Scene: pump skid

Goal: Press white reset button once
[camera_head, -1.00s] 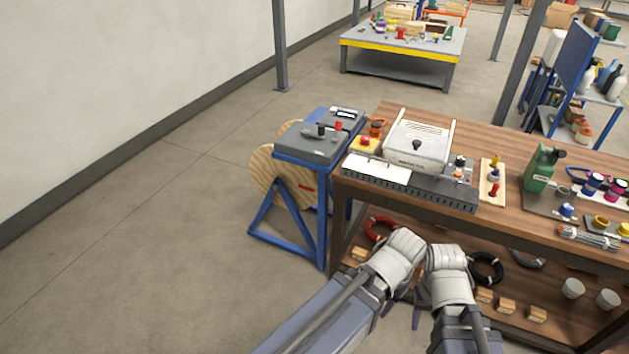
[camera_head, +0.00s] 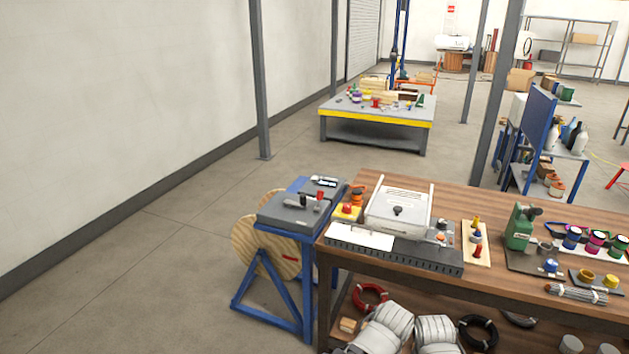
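A grey control panel (camera_head: 445,262) with a slotted front lies along the left end of the wooden workbench. A pale box with a sloped lid and a black knob (camera_head: 398,210) stands on it. I cannot tell for sure whether the pale control is the white reset button; no label is readable. My grippers are not visible.
A red button on a yellow base (camera_head: 347,210) sits left of the box. A board with coloured knobs (camera_head: 477,242) and a green pump (camera_head: 519,228) stand to the right. A blue-framed stand (camera_head: 307,270) adjoins the bench's left end. Floor is clear at left.

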